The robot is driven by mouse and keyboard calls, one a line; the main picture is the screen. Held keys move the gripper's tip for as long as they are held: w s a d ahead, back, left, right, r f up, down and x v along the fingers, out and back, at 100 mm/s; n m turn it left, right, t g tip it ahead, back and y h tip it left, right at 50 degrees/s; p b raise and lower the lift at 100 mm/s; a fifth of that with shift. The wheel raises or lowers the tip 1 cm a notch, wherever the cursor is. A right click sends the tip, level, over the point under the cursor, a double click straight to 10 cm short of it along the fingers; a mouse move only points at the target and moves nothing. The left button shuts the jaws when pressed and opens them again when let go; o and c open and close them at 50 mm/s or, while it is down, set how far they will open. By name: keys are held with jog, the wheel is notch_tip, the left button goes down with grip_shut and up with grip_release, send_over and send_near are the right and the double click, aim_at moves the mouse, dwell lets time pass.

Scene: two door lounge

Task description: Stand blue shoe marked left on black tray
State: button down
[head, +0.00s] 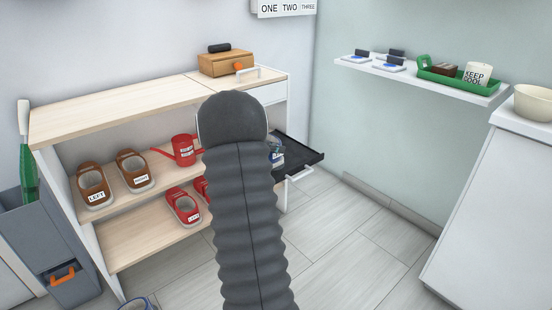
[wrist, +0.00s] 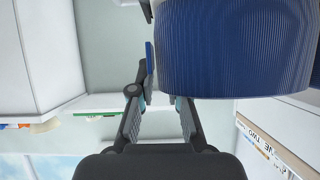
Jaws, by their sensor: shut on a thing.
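The black tray (head: 305,157) juts out from the right end of the wooden shelf unit. A blue shoe with a white label (head: 277,152) shows at the tray, partly behind my arm; its lettering is too small to read. I cannot tell whether it rests on the tray or is just above it. In the wrist view the blue shoe (wrist: 235,50) fills the upper right, its ribbed blue surface close to the camera. My gripper (wrist: 160,105) is shut on it. In the head view my arm hides the gripper.
Brown shoes (head: 134,170) and a red watering can (head: 180,150) stand on the upper shelf, red shoes (head: 183,206) on the lower. A blue-rimmed thing (head: 138,303) is cut off at the bottom edge. A wall shelf (head: 420,78) and white counter (head: 490,200) are at right. Floor between is clear.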

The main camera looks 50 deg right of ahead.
aim_at(282, 159)
jog(key=shift+f, duration=2.1)
jog(key=c, duration=1.2)
grip_release()
jog(key=shift+o, duration=0.2)
